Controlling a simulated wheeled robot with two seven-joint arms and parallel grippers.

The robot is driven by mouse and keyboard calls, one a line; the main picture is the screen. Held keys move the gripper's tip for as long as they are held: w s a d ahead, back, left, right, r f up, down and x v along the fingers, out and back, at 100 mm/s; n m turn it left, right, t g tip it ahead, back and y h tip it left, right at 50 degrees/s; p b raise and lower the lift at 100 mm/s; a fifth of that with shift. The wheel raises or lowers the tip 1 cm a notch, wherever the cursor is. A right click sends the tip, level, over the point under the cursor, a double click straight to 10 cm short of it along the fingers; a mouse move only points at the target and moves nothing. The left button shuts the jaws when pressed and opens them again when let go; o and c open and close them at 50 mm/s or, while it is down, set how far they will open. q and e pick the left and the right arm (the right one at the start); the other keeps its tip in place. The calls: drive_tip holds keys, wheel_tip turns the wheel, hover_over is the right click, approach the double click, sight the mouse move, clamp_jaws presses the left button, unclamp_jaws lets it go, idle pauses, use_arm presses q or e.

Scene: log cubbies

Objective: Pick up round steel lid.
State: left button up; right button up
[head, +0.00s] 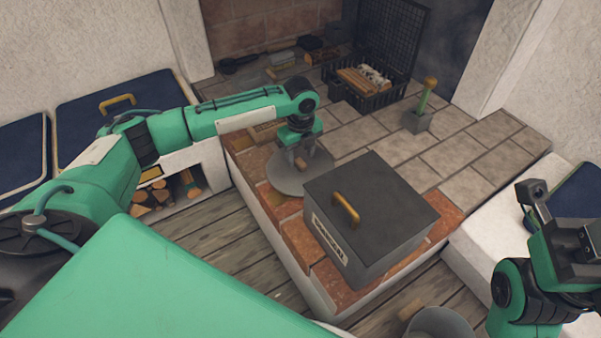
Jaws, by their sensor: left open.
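The round steel lid (290,184) is a flat grey disc lying on the brick hearth, left of a dark grey box. My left gripper (301,160) points down over the middle of the lid, its jaws open. The gripper hides the lid's centre, and I cannot tell whether the fingers touch it. My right gripper (533,195) is at the right edge, far from the lid; its finger state is unclear.
The dark grey box (400,208) with a brass handle stands close beside the lid. Behind are a black open basket (370,98) and a green-handled tool in a holder (416,123). A grey bucket (440,322) is at the bottom. Paving at the right is clear.

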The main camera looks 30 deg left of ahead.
use_arm(q)
drive_tip(key=shift+f+b, duration=0.35)
drive_tip(key=shift+f, duration=0.8)
clamp_jaws()
drive_tip(key=shift+r, duration=0.15)
